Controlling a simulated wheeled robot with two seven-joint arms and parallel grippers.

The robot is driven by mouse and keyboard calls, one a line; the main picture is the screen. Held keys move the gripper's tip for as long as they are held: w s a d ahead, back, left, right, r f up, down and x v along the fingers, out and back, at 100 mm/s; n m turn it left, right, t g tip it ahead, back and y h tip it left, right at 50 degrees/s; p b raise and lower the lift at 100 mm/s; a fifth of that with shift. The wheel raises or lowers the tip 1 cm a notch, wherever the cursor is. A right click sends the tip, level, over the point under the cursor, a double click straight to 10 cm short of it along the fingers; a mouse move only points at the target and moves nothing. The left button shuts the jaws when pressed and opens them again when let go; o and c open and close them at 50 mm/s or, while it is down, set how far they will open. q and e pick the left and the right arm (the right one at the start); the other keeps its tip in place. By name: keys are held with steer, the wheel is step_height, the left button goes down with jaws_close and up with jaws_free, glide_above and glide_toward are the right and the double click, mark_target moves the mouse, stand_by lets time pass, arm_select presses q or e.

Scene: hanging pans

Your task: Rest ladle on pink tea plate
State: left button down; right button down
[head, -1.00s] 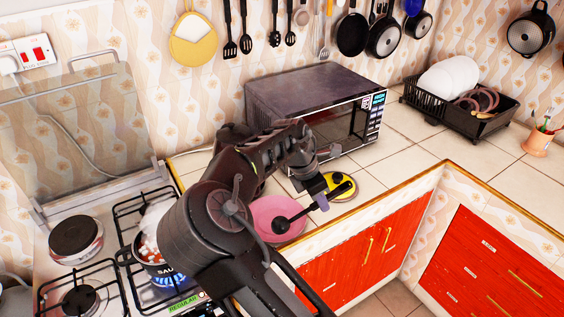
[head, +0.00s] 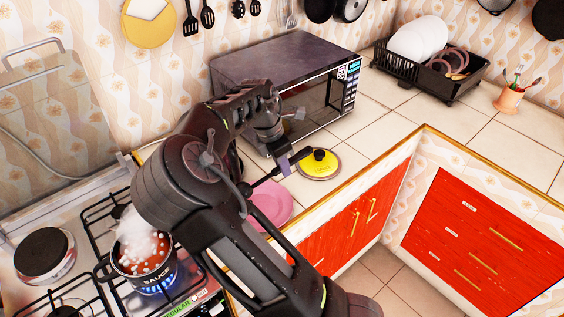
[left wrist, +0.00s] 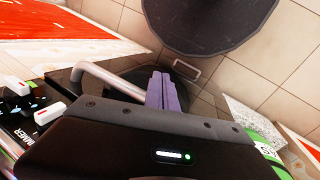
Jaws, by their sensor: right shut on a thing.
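The pink tea plate (head: 275,203) lies on the tiled counter right of the stove, partly covered by my right arm. My right gripper (head: 285,163) is above the counter just beyond the plate, shut on the black ladle (head: 267,177). A short length of the ladle's dark shaft shows, slanting down to the left toward the plate. Its bowl is hidden behind my arm, so I cannot tell whether it touches the plate. My left gripper (left wrist: 163,91) shows only in the left wrist view, its purple fingers together with nothing visible between them.
A steaming sauce pot (head: 146,259) sits on a lit burner at left. A pale bar handle (left wrist: 108,82) is near my left fingers.

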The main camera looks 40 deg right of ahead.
steer(key=shift+f, duration=0.75)
steer(key=b, duration=0.1)
glide_above(285, 193)
steer(key=a, duration=0.1)
step_height(285, 193, down, 5)
steer(key=shift+f, duration=0.1)
steer(key=shift+f+b, duration=0.6)
steer(key=shift+f, duration=0.25)
steer(key=c, duration=1.2)
jaws_free()
steer(key=shift+c, duration=0.2)
steer(key=b+v, duration=0.1)
steer(key=v, duration=0.6)
steer(key=shift+r, duration=0.4)
